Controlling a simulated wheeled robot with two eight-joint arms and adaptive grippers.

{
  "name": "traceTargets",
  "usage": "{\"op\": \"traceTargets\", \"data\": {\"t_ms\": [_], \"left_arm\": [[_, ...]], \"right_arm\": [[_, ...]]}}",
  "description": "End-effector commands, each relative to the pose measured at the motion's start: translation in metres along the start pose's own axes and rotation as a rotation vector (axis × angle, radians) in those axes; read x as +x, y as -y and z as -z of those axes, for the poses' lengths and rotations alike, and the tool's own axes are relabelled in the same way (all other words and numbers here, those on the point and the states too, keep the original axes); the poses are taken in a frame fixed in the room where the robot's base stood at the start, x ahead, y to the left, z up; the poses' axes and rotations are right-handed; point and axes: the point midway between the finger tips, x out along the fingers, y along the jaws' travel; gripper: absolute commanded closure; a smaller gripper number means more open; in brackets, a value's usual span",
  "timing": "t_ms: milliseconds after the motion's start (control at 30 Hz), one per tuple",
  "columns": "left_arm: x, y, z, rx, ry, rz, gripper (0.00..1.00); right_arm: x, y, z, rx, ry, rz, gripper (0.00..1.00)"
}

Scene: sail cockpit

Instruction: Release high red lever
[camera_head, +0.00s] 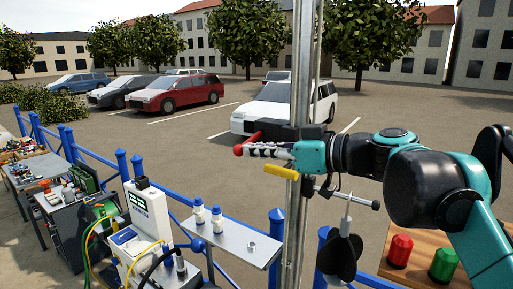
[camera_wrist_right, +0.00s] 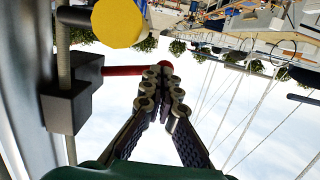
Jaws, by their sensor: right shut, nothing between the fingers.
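The high red lever (camera_head: 254,136) sticks out to the left from a dark block on the metal mast (camera_head: 297,220). In the right wrist view its red bar (camera_wrist_right: 122,71) runs from a black block (camera_wrist_right: 66,108) to behind my fingertips. My right gripper (camera_head: 247,150) is shut and empty, pointing left across the mast. It also shows in the right wrist view (camera_wrist_right: 164,78), with its tips at the lever's red end. I cannot tell whether they touch. A yellow lever (camera_head: 281,171) sits just below. My left gripper is out of view.
A red button (camera_head: 399,250) and a green button (camera_head: 443,264) stand on a wooden surface at lower right. A dark propeller (camera_head: 339,257) hangs beside the mast. A metal shelf (camera_head: 240,246) with white bottles and a blue railing stand left. Parked cars are behind.

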Motion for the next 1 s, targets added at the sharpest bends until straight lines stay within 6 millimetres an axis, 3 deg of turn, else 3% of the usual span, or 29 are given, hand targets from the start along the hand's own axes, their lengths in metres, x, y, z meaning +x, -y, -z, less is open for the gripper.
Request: {"op": "traceTargets", "data": {"t_ms": [500,1000], "left_arm": [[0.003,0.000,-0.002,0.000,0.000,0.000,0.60],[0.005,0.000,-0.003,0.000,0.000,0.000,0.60]], "right_arm": [[0.002,-0.002,-0.010,-0.119,0.000,-0.021,1.00],[0.003,-0.004,-0.015,-0.116,0.000,-0.020,1.00]]}}
